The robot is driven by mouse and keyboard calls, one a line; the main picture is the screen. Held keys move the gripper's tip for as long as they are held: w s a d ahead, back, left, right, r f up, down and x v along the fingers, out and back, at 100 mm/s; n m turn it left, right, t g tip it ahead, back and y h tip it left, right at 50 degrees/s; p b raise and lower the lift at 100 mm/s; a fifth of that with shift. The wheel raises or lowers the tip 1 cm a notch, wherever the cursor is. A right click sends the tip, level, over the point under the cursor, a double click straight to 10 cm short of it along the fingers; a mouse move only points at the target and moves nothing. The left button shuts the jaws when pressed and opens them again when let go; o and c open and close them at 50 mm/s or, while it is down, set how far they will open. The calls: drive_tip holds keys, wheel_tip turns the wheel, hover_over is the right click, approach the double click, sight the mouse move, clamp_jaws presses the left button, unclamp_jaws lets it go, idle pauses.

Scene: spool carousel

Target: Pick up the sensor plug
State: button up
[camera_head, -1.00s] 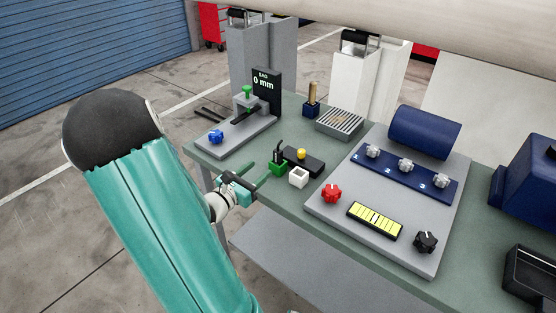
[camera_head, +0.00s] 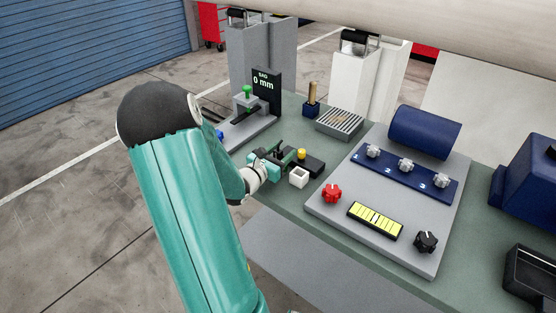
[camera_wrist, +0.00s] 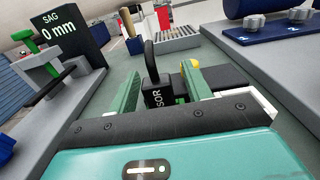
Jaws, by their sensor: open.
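The sensor plug (camera_wrist: 156,96) is a dark block with white lettering, partly reading "SOR", and a black cable loop rising from it. In the wrist view it stands between the two green fingers of my gripper (camera_wrist: 161,76). The gripper is open, with a finger on each side of the plug; a gap shows at least on the right. The plug's lower part is hidden by the gripper body. In the head view my gripper (camera_head: 277,160) is low over the bench's near edge and largely covers the plug.
A black block with a yellow knob (camera_head: 302,154) and a white square socket (camera_head: 299,177) sit close on the right. The SAG gauge stand (camera_head: 266,88) is at the left back. A grey panel with a red knob (camera_head: 331,194) lies to the right.

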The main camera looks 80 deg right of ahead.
drive_tip(key=c, duration=1.1)
drive_tip(key=shift+o, duration=0.2)
drive_tip(key=shift+r, duration=0.1)
